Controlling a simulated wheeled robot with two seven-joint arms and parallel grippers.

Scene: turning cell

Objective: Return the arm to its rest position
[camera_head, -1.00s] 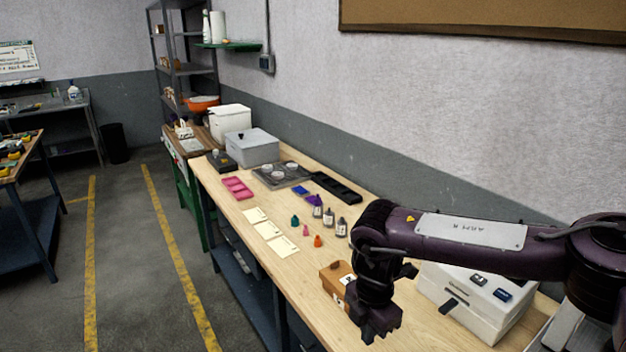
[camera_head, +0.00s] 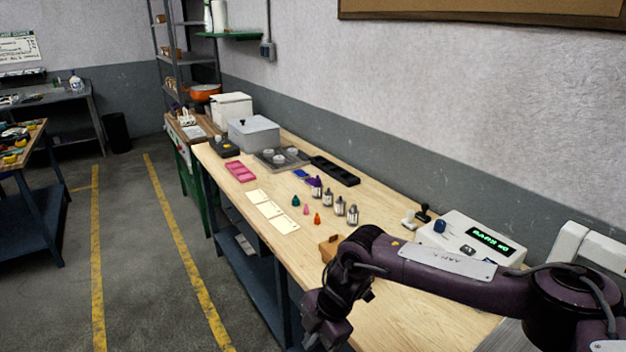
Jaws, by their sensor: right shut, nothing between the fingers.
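My right arm, dark purple, comes in from the lower right and reaches across the near end of the wooden bench (camera_head: 400,312). My right gripper (camera_head: 326,340) hangs at its end, low in the picture at the bench's front edge. It is shut and empty, and its fingertips are near the bottom border. The arm partly hides a small brown box (camera_head: 328,249). My left gripper is not in view.
A white device with a green display (camera_head: 490,240) stands behind the arm. Several small bottles (camera_head: 340,206), coloured cones (camera_head: 317,219), pale cards (camera_head: 270,209), a pink tray (camera_head: 240,171) and a black tray (camera_head: 335,171) lie farther along. The floor aisle at left is clear.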

